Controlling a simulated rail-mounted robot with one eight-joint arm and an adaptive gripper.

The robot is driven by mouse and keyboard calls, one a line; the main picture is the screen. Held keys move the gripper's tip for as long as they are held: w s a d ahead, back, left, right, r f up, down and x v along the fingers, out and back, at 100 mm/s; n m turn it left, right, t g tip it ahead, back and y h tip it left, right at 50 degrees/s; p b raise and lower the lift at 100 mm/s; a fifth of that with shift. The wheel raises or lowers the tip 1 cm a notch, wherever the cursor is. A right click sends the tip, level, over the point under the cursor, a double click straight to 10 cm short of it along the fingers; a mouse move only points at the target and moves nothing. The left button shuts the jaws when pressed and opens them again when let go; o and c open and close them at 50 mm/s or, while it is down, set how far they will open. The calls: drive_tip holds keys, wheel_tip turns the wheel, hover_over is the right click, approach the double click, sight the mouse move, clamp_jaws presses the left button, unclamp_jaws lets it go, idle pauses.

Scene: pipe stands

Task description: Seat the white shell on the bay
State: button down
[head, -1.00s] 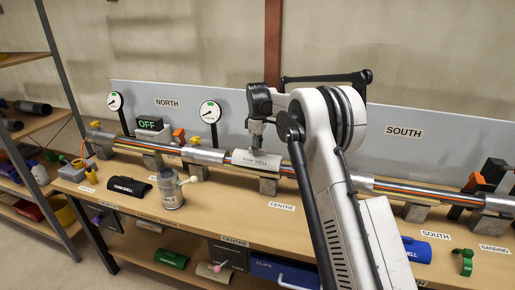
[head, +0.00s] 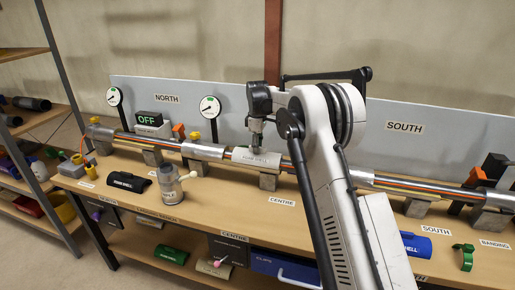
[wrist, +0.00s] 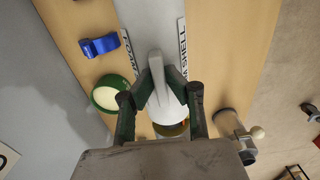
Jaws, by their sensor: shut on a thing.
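The white shell (head: 257,158) is a pale half-cylinder with dark lettering. In the wrist view, the fingers of my gripper (wrist: 160,88) are shut on the raised ridge of the white shell (wrist: 157,66). Beside the shell, the pipe's striped lines (head: 287,166) show bare. Part of the right stretch is hidden by my arm.
A grey canister (head: 170,186) with a pale knob stands on the bench, left in front of the shell. A black shell (head: 128,182) lies farther left. Gauges (head: 210,107) and the grey board (head: 350,120) stand behind the pipe. The bench by the CENTRE label (head: 282,202) is clear.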

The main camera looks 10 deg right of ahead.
drive_tip(key=shift+f, duration=0.15)
drive_tip(key=c, duration=1.7)
unclamp_jaws()
drive_tip(key=shift+o, duration=0.2)
wheel_tip(320, 180, up, 12)
